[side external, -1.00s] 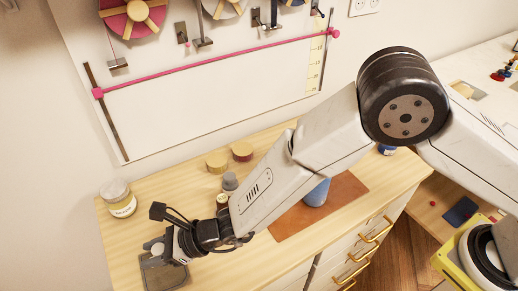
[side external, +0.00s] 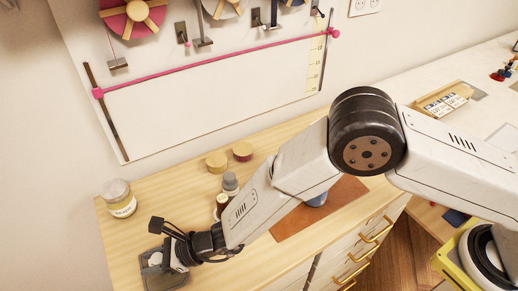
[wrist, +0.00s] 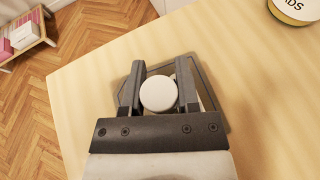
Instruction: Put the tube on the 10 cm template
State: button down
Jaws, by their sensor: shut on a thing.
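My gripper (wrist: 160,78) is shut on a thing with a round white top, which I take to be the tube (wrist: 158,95). From above only its white end shows; its body is hidden. In the side view my gripper (side external: 168,258) is at the front left of the wooden cabinet top, over a dark grey square plate (side external: 165,281). The plate also shows under the fingers in the wrist view (wrist: 212,105). I cannot tell whether the tube touches it. I cannot read any 10 cm mark, so which thing is the template is unclear.
A yellow-labelled jar (side external: 119,200) stands to the left. Small bottles (side external: 230,183) and two round tins (side external: 242,151) stand behind my arm. A brown mat (side external: 290,226) with a blue cup (side external: 316,200) lies to the right. A card tray (side external: 443,101) is further right.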

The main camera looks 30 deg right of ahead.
jog(key=shift+f, duration=0.15)
jog(key=shift+c, duration=1.7)
grip_release()
jog(key=shift+d+r, duration=0.1)
jog(key=shift+r, duration=0.1)
jog(key=shift+s+d+r, duration=0.1)
jog(key=shift+d, duration=0.05)
jog(key=shift+v, duration=3.45)
